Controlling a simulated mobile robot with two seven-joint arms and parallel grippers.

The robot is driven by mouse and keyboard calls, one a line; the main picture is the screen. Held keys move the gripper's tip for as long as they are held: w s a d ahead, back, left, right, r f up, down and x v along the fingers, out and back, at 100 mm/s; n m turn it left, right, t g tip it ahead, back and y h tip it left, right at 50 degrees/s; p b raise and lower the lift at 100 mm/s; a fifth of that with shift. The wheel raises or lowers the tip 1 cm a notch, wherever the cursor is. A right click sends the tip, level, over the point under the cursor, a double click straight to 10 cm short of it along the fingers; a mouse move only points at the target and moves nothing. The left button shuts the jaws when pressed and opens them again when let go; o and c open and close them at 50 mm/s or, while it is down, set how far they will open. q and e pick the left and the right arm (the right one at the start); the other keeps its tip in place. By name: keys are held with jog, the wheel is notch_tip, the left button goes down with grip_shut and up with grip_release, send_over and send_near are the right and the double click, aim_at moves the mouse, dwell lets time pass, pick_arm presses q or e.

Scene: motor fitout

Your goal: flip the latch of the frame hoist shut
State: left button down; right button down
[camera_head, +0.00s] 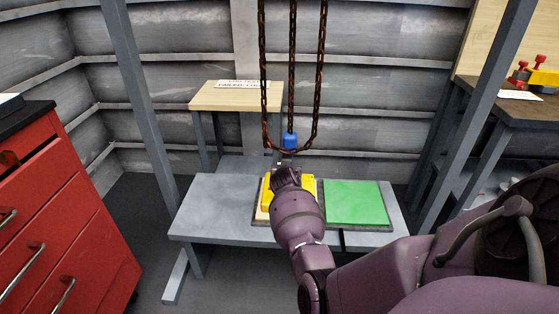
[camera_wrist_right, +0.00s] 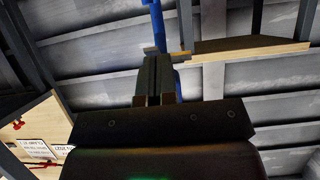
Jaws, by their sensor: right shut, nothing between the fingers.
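The frame hoist hangs as rusty chains (camera_head: 264,80) over the grey bench, with a blue rod and blue block (camera_head: 290,140) at its lower end. A blue bar (camera_wrist_right: 157,25) also shows in the right wrist view, just beyond the fingertips. My right gripper (camera_head: 285,166) is just below the blue block, partly hidden by its own wrist. In the wrist view its fingers (camera_wrist_right: 158,70) are together with nothing between them. Whether they touch the blue part cannot be told. The latch itself is too small or hidden to make out. My left gripper is not in view.
A yellow part (camera_head: 304,184) sits below the gripper, partly hidden by my arm. A green square pad (camera_head: 357,203) lies to its right on the bench (camera_head: 215,205). A red drawer cabinet (camera_head: 60,215) stands left. Grey posts (camera_head: 145,100) flank the bench.

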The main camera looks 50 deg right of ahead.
pick_arm(q)
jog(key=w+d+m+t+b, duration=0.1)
jog(key=b, duration=0.3)
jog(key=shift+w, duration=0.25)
pick_arm(e)
jog(key=f, duration=0.2)
jog(key=d+t+h, duration=0.1)
jog(key=shift+w+f, duration=0.35)
jog(key=shift+f, duration=0.05)
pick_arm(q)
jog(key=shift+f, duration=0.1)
pick_arm(e)
jog(key=shift+w, duration=0.1)
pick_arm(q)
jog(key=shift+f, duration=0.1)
pick_arm(e)
jog(key=shift+w+d+r, duration=0.3)
jog(key=shift+w+d, duration=0.05)
jog(key=shift+d, duration=0.15)
jog(key=shift+s, duration=0.1)
